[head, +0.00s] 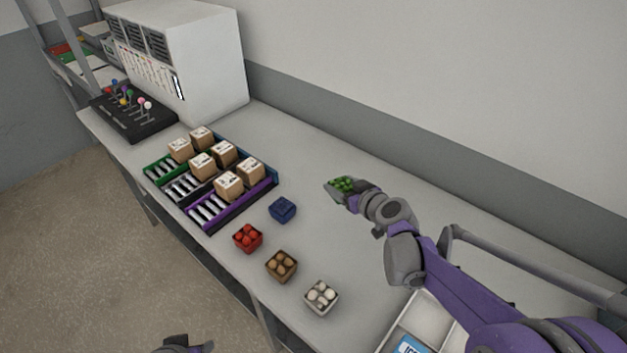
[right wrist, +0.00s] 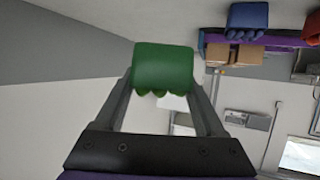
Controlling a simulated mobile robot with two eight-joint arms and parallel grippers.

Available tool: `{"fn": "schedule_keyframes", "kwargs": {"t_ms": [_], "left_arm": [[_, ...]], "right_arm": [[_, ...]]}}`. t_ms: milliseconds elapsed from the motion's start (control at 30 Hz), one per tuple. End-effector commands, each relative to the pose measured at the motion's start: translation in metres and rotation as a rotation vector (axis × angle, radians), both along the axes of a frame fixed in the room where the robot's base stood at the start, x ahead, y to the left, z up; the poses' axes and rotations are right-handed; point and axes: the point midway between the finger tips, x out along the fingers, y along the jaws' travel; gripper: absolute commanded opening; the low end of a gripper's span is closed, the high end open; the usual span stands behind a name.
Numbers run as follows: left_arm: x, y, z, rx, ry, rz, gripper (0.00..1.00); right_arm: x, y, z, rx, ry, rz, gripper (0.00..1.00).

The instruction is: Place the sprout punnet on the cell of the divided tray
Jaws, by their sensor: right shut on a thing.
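The sprout punnet (head: 344,183) is a small green container with round green sprouts. My right gripper (head: 350,188) is shut on it and holds it over the back half of the bench. In the right wrist view the green punnet (right wrist: 163,65) sits between the two fingers (right wrist: 160,95). The divided tray (head: 426,316) is pale grey-white and lies at the bottom right, partly hidden by my right arm and cut off by the frame edge. A blue labelled item lies in its near part. My left gripper (head: 187,345) shows only in part at the bottom edge.
A row of punnets runs along the front: blue (head: 283,210), red (head: 248,238), brown (head: 281,265) and white (head: 321,297). Several cartons stand on coloured roller lanes (head: 235,213) to the left. A white cabinet (head: 215,60) stands behind. The bench's back middle is clear.

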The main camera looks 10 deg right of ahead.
Motion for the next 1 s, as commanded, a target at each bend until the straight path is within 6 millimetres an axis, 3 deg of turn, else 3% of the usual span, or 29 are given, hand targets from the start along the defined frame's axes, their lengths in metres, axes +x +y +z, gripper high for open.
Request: {"fn": "schedule_keyframes", "kwargs": {"t_ms": [200,467,633,1000], "left_arm": [[-0.004,0.000,-0.012,0.000,0.007,0.000,0.50],[-0.005,0.000,-0.015,0.000,0.010,0.000,0.50],[-0.007,0.000,-0.021,0.000,0.013,0.000,0.50],[-0.008,0.000,-0.023,0.000,0.014,0.000,0.50]], "right_arm": [[0.000,0.000,-0.042,-0.001,0.002,0.000,0.16],[0.000,0.000,-0.064,0.000,0.001,0.001,0.16],[0.000,0.000,-0.089,0.000,0.001,0.001,0.16],[0.000,0.000,-0.095,0.000,0.001,0.001,0.16]]}}
